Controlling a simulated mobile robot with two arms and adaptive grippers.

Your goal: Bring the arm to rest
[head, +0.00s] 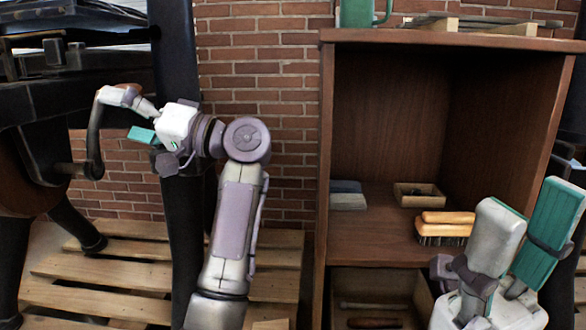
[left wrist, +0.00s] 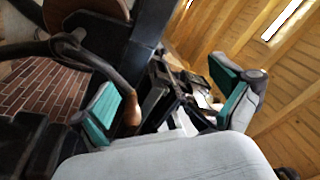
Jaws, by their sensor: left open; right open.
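My left gripper (head: 134,115) is open beside the black press at the left. The press's curved black lever (head: 95,140) rises to a wooden handle grip (head: 127,88) right by the gripper's upper finger. In the left wrist view the open jaws (left wrist: 172,103) show teal pads wide apart. The wooden grip (left wrist: 132,112) appears between them, nearer the left finger; whether it touches a pad I cannot tell. My right gripper (head: 522,215) is at the lower right, fingers upward, open and empty, in front of the cabinet's right side.
A wooden cabinet (head: 326,180) stands at the right. Its shelf holds a brush (head: 445,220), a small box (head: 420,195) and a dark block (head: 347,200). A green mug (head: 357,12) is on top. Pallets (head: 100,284) cover the floor before a brick wall (head: 262,60).

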